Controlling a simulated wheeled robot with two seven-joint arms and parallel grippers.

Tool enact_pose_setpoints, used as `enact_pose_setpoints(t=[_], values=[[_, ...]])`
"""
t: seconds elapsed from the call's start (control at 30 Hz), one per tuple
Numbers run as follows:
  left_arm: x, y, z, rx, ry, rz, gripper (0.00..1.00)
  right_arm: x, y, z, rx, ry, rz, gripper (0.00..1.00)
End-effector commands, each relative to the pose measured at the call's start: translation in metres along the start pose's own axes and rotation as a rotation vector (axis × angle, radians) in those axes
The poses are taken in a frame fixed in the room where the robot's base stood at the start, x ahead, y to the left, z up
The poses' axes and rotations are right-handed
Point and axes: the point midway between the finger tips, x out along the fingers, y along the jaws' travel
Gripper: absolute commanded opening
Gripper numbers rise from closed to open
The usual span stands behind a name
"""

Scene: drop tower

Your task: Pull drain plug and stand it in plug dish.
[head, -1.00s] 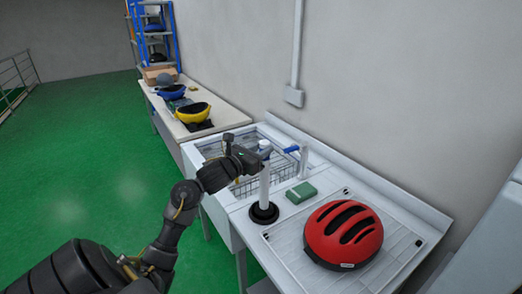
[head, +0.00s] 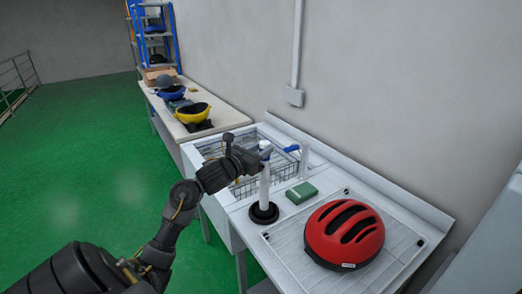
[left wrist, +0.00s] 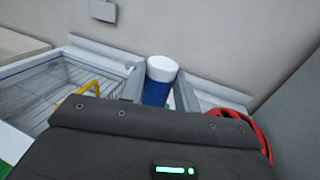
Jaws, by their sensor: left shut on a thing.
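The drain plug is a tall white post (head: 264,185) with a white cap, standing upright at the front of the sink unit. Its lower end meets the round black plug dish (head: 264,213); I cannot tell whether it rests on the bottom. My left gripper (head: 258,160) is shut on the plug's upper part, just under the cap. In the left wrist view, the plug's blue grip and white cap (left wrist: 161,70) sit between the fingers of my left gripper (left wrist: 158,92). My right gripper is not in view.
A sink with a wire basket (head: 247,185) lies behind the plug. A green block (head: 301,193) and a red helmet (head: 343,234) are to the right on the drainboard. A bench with a yellow helmet (head: 194,113) stands farther back. Green floor is clear at left.

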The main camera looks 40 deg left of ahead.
Motion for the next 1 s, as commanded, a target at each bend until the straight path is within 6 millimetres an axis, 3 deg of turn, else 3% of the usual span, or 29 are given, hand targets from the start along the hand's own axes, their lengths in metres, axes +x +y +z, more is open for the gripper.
enact_pose_setpoints(t=[0.37, 0.4, 0.47, 0.77, 1.0], values=[[0.0, 0.0, -0.006, 0.001, -0.003, 0.0, 0.0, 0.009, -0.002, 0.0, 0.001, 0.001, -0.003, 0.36], [0.0, 0.0, -0.006, 0.001, -0.003, 0.0, 0.32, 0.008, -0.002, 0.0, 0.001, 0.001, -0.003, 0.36], [0.0, 0.0, -0.005, 0.001, -0.002, 0.0, 0.4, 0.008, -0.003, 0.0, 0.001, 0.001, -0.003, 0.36], [-0.001, 0.0, -0.007, 0.001, 0.002, 0.0, 0.4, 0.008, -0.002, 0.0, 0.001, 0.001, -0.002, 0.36], [-0.019, 0.001, -0.008, 0.002, 0.002, 0.001, 0.4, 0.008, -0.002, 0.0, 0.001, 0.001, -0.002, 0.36]])
